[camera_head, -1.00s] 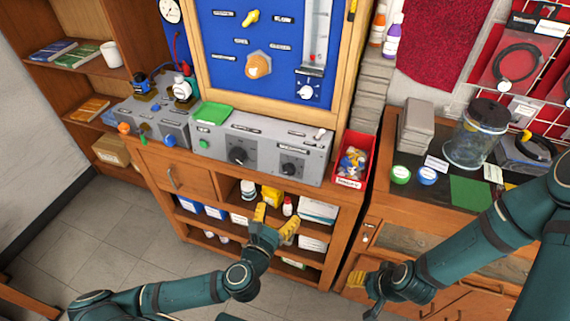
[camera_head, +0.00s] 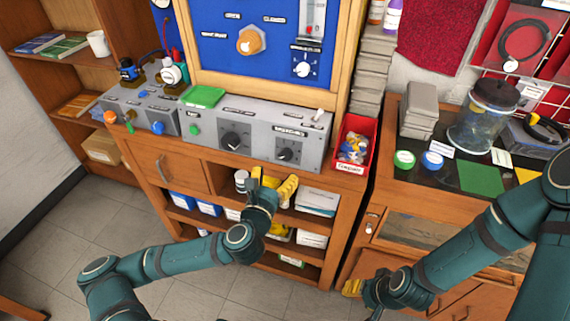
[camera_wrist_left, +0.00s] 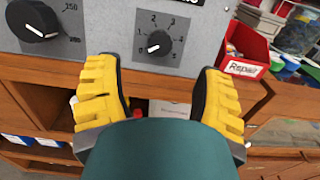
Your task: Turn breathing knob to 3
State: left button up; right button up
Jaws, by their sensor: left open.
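The breathing knob is the right black dial (camera_head: 285,154) on the grey panel (camera_head: 262,135); its label is too small to read surely. In the left wrist view the knob (camera_wrist_left: 159,42) sits inside a 0 to 5 scale, its white mark at lower left near 0. My left gripper (camera_head: 272,183) is open and empty, just below and in front of the panel. In the left wrist view its yellow fingers (camera_wrist_left: 156,75) are spread, one each side below the knob, not touching it. My right gripper (camera_head: 362,290) is low at the right cabinet, its fingers partly hidden.
A larger black dial (camera_head: 235,140) is left of the knob. A red bin (camera_head: 354,146) of small parts stands right of the panel. Below are shelves with boxes (camera_head: 315,201). A blue board (camera_head: 262,45) rises behind. Space directly before the knob is free.

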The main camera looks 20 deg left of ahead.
aim_at(285, 156)
pick_arm(q)
jog(key=w+b, duration=0.2)
jog(key=shift+f+b, duration=0.2)
jog(key=shift+b, duration=0.2)
jog(key=w, duration=0.4)
jog(key=shift+d+r, duration=0.1)
jog(key=shift+r, duration=0.1)
jog(key=shift+w, duration=0.8)
grip_shut()
